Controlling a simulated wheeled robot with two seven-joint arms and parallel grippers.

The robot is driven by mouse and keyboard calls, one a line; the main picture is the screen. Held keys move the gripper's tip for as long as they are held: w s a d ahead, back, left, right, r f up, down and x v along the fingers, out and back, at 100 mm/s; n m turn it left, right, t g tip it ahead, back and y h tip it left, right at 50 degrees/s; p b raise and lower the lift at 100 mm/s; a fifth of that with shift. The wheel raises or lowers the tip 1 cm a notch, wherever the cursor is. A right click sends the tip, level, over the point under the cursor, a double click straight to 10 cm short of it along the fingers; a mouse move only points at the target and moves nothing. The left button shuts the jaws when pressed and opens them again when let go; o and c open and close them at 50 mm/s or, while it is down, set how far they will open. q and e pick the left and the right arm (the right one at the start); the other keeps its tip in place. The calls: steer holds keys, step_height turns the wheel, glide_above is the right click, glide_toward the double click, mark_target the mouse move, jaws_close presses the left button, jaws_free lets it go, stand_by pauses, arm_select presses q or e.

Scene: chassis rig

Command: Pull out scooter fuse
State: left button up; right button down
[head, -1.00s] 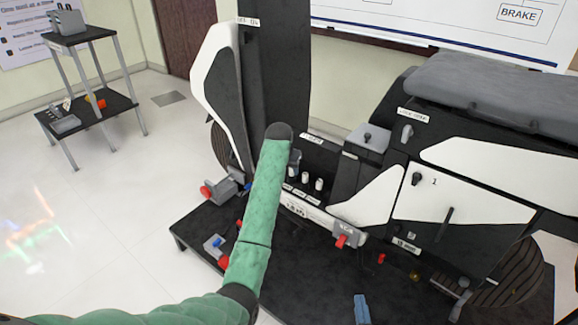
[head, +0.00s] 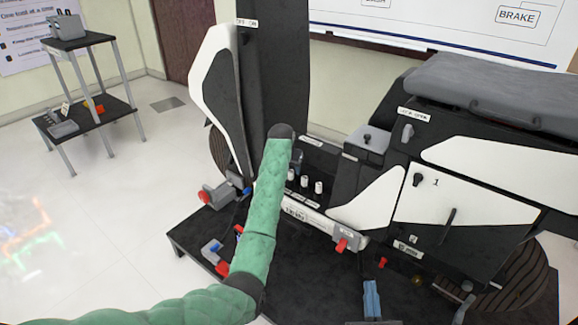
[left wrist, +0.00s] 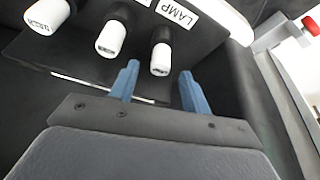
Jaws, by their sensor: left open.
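Several white-capped fuses stand in a row on the scooter's dark panel. In the head view I see them (head: 305,181) just right of my left arm. The left wrist view shows one fuse (left wrist: 161,58) below a LAMP label (left wrist: 176,13), another fuse (left wrist: 111,38) to its left, and a third (left wrist: 47,14) at the top left corner. My left gripper (left wrist: 159,70) is open, its blue fingertips just short of the LAMP fuse and to either side of it. In the head view my arm mostly hides this gripper. My right gripper (head: 372,300) shows at the bottom edge, its jaw opening unclear.
A grey block with a red lever (head: 342,243) sits right of the fuses. Grey connectors with red and blue parts (head: 212,250) lie on the black platform (head: 325,280) at left. A side table (head: 95,110) stands far left.

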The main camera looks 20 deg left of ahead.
mark_target(291, 171)
arm_select(q)
steer(key=shift+x, duration=1.5)
arm_select(e)
step_height(291, 171, up, 6)
steer(key=s+t, duration=0.1)
steer(key=t, duration=0.1)
steer(key=shift+s+d+y, duration=0.3)
steer(key=shift+d+y, duration=0.05)
steer(key=shift+y, duration=0.05)
arm_select(q)
jaws_close()
arm_select(e)
steer(key=shift+r, duration=0.1)
arm_select(q)
steer(key=shift+r, duration=0.25)
arm_select(e)
steer(key=shift+r, duration=0.2)
